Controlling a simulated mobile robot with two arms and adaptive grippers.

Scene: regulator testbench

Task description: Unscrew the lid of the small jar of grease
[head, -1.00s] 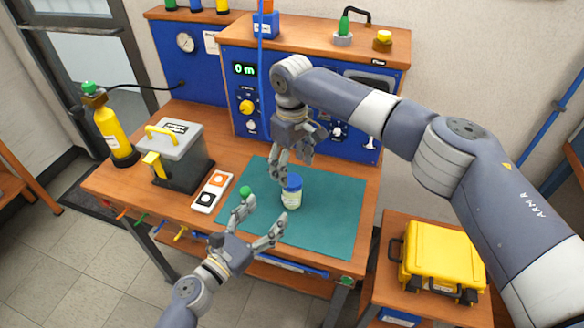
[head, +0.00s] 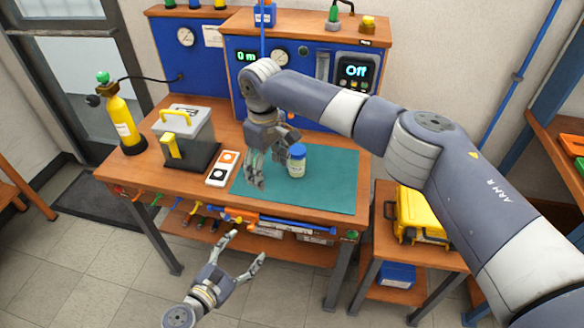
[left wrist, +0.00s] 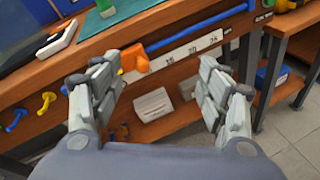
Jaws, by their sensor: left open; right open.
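The small jar of grease (head: 297,168) stands upright on the teal mat (head: 335,190), its blue lid (head: 297,149) on top. My right gripper (head: 268,166) is open and points down just left of the jar. One of its fingers reaches close to the jar's left side; I cannot tell whether they touch. My left gripper (head: 246,247) is open and empty, low in front of the bench's front edge and well away from the jar. In the left wrist view its open fingers (left wrist: 160,78) face the bench front, and the jar is not in that view.
A grey box with a yellow handle (head: 187,140) and a two-button box (head: 222,168) stand left of the mat. A yellow case (head: 420,216) sits on the right side table. The mat's right part is clear.

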